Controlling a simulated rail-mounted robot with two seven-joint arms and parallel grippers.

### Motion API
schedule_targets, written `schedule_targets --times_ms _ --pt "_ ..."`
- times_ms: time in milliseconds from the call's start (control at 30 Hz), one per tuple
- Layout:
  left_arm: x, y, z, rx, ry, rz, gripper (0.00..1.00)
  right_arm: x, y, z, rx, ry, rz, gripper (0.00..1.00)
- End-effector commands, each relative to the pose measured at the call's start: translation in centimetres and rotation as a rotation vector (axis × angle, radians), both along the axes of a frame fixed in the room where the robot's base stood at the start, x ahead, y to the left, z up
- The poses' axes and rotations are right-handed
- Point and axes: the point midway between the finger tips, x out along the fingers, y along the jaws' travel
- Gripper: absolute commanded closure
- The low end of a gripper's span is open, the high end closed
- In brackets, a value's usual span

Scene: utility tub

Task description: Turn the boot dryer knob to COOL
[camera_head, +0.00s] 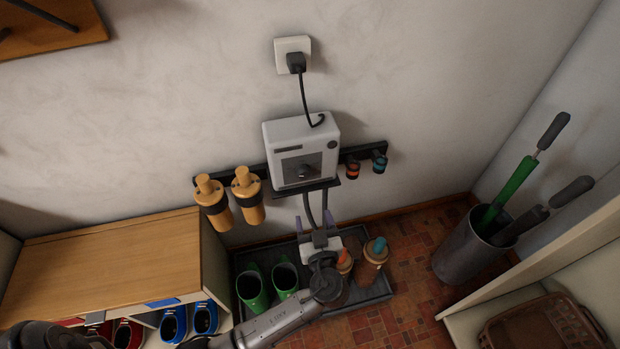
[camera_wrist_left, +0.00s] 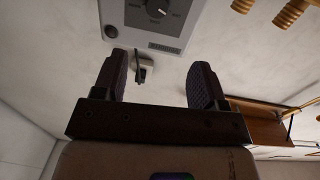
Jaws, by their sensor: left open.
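The boot dryer (camera_head: 301,135) is a white box on the wall with a dark grey front panel. Its round dark knob (camera_head: 303,171) sits low on that panel. The knob also shows at the top edge of the left wrist view (camera_wrist_left: 158,8), with a pale pointer line and small labels too blurred to read surely. My left gripper (camera_head: 315,224) is open and empty, below the dryer and apart from the knob. In the left wrist view its two dark fingers (camera_wrist_left: 156,82) stand wide apart with nothing between them touching. My right gripper is not in view.
A plug in a wall socket (camera_head: 292,45) feeds the dryer. A shoe bench (camera_head: 110,255) stands left, an umbrella bin (camera_head: 467,255) right.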

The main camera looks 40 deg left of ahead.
Motion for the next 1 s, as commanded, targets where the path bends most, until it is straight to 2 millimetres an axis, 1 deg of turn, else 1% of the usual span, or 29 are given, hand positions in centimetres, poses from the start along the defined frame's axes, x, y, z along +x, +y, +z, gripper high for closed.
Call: schedule_targets --times_ms 133,233,700,800,1000 --pt "0.3 0.4 -0.1 -0.035 -0.041 0.0 0.34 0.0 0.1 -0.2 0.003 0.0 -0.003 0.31" --pt "1.0 1.2 -0.1 -0.039 -0.048 0.001 0.34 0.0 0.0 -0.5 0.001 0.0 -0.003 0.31" --pt "6.4 7.6 -0.2 -0.037 -0.046 0.001 0.34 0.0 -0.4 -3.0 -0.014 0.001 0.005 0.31" --pt "7.2 8.7 -0.1 -0.038 -0.045 0.002 0.34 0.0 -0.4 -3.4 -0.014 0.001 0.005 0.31" --pt "8.4 10.1 -0.1 -0.039 -0.044 0.0 0.34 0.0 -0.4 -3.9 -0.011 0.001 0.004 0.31"
